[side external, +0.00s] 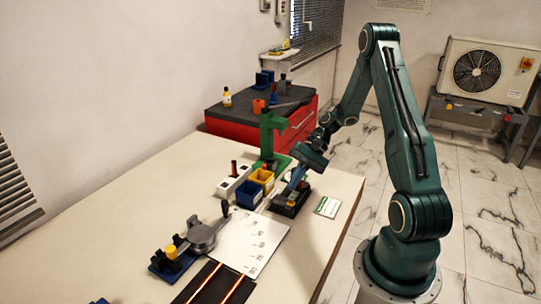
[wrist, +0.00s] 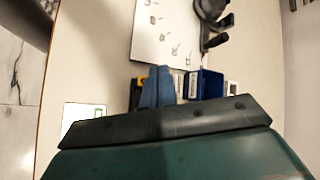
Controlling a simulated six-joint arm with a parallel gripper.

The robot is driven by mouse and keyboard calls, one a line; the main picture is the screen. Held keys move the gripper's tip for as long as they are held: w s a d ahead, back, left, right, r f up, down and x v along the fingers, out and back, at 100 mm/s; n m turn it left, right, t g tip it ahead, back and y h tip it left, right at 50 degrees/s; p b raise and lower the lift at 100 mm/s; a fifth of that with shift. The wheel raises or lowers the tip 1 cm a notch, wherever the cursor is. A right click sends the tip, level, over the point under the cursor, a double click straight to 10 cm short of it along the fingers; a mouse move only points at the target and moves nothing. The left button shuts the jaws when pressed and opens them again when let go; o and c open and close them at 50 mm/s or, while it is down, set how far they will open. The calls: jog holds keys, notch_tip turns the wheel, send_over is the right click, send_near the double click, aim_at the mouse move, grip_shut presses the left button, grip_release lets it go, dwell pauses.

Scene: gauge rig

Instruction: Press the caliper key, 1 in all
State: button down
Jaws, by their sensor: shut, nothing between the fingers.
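A black key box (side external: 284,209) stands on the table in the side view, right of the blue bin. In the wrist view part of the box (wrist: 134,98) shows beside the fingers, and small pale labels (wrist: 180,84) show on their right. I cannot read which key is the caliper key. My gripper (side external: 293,186) points down over the box, its blue fingers closed together and empty. The fingers (wrist: 158,72) hide part of the box in the wrist view. I cannot tell whether the tips touch a key.
A blue bin (side external: 247,196) and a yellow bin (side external: 262,178) stand close on the left, with a green stand (side external: 270,138) behind. A white-green card (side external: 327,207) lies on the right. A white sheet (side external: 250,243) and a grey round gauge (side external: 203,236) lie nearer the camera.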

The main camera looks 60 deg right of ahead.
jog(key=shift+r, duration=0.8)
jog(key=shift+r, duration=0.1)
jog(key=s+a+r+n+h, duration=0.2)
jog(key=a+r+n+h, duration=0.45)
jog(key=a+r, duration=0.7)
jog(key=s+a+r+n+t+h, duration=0.2)
jog(key=s+a+r+n, duration=0.3)
jog(key=s+r, duration=0.4)
jog(key=s+n, duration=0.1)
jog(key=s, duration=0.1)
jog(key=shift+s+t, duration=0.35)
jog(key=shift+t, duration=0.05)
